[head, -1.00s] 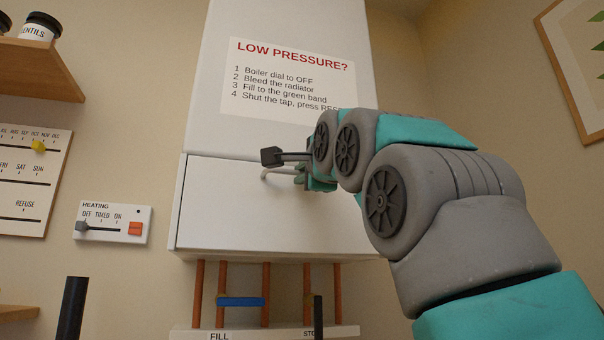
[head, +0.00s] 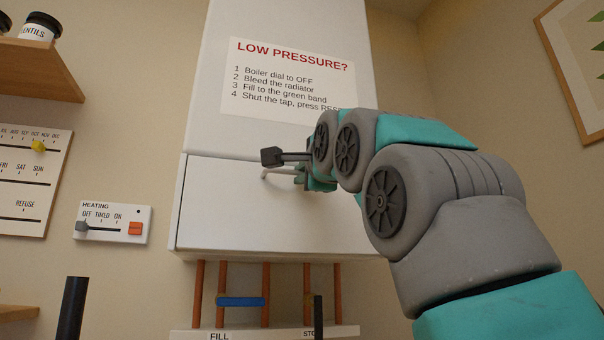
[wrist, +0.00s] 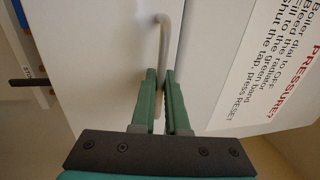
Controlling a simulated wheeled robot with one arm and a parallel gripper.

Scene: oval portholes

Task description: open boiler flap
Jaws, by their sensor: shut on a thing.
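The boiler flap (head: 235,215) is the white lower front panel of the boiler. It looks closed, with a thin seam between it and the upper casing (head: 275,30). A pale bar handle (head: 270,172) runs across the flap near its top edge. In the wrist view the handle (wrist: 161,38) passes down between the green fingers of my gripper (wrist: 163,75), which are shut on it. The flap (wrist: 90,50) also fills the left of that view.
Copper pipes (head: 266,295) and a blue lever (head: 241,302) are below the boiler, above a shelf marked FILL. A heating control (head: 113,222) is on the wall at left. A wooden shelf with jars (head: 40,27) is at upper left. An instruction label (head: 290,75) is on the upper casing.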

